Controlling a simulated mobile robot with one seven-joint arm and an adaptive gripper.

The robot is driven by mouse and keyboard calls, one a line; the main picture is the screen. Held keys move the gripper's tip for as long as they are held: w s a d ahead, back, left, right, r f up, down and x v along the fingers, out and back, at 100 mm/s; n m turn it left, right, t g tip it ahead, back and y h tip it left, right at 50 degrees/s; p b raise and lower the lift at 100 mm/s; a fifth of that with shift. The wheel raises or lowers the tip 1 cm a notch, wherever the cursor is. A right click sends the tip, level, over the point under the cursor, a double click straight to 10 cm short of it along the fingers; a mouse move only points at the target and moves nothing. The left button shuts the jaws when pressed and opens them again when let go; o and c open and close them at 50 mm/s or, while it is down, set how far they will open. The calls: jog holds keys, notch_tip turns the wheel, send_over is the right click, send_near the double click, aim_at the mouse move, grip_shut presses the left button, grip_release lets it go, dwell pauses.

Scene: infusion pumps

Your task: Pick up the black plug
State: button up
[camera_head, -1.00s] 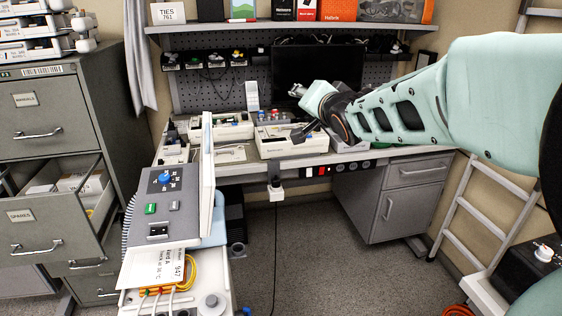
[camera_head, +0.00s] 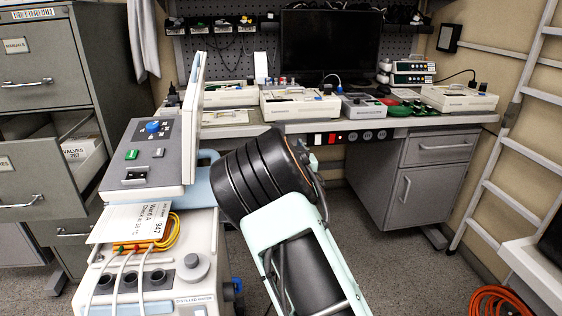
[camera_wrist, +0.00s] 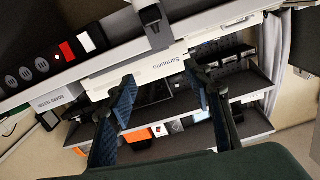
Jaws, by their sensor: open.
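My gripper (camera_wrist: 160,80) shows in the wrist view with its two dark fingers spread wide apart and nothing held between them. In that view, a dark plug-like piece (camera_wrist: 150,15) with a grey body sits at the top edge, in front of the bench's front strip. It looks like the black plug, but it is cut off by the frame. It lies beyond the fingertips in the picture, apart from them. In the head view my forearm and wrist cover the middle of the bench front, and both the gripper and the plug are hidden there.
The bench (camera_head: 430,122) carries several pale pump units and a dark monitor (camera_head: 330,45). A grey device with a tilted panel (camera_head: 150,150) stands close left of my arm. Drawers (camera_head: 40,85) stand open at the left. A ladder (camera_head: 510,120) stands at the right.

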notch_tip(320, 180, down, 6)
jog(key=w+f+n+b, duration=0.1)
jog(key=b, duration=0.1)
jog(key=shift+w+a+r+b, duration=0.2)
jog(key=shift+w+a+b, duration=0.25)
jog(key=shift+w, duration=1.35)
jog(key=shift+w+a+r+b, duration=0.25)
jog(key=shift+w+a, duration=0.35)
jog(key=shift+w, duration=1.2)
jog(key=shift+w+a+r+b, duration=0.15)
jog(key=shift+w+a+b, duration=0.3)
jog(key=shift+w, duration=1.35)
jog(key=shift+a, duration=0.1)
grip_shut()
